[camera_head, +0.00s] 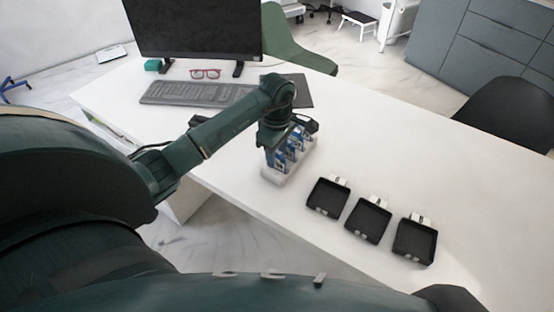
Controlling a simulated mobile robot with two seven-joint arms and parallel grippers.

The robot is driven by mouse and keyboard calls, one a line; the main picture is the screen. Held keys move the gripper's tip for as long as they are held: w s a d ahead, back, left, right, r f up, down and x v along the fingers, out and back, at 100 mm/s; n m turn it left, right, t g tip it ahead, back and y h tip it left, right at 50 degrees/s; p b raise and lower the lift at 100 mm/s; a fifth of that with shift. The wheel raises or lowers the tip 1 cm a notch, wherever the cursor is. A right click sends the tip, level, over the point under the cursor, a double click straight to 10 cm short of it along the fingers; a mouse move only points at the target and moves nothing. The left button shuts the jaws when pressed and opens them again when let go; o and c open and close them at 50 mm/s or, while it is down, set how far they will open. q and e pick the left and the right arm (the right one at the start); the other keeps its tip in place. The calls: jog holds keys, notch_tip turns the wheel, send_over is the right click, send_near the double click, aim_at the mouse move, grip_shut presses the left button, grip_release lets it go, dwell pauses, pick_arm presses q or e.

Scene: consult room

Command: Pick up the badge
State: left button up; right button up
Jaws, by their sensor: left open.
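Several blue and white badges (293,145) stand upright in a row in a pale holder (285,176) on the white desk. My left gripper (278,139) reaches down over the badges from above. Its jaws are open at the row, close to the badges. The hand and wrist hide part of the row, and I cannot tell whether a finger touches a badge. My right gripper is not in view.
Three black trays (367,220) with white tags stand in a row to the right on the desk (420,160). Behind are a keyboard (190,94), a monitor (195,28) and red glasses (205,74). The desk's right part is clear.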

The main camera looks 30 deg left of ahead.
pick_arm(q)
jog(key=shift+f, duration=0.15)
grip_shut()
dwell(0.4)
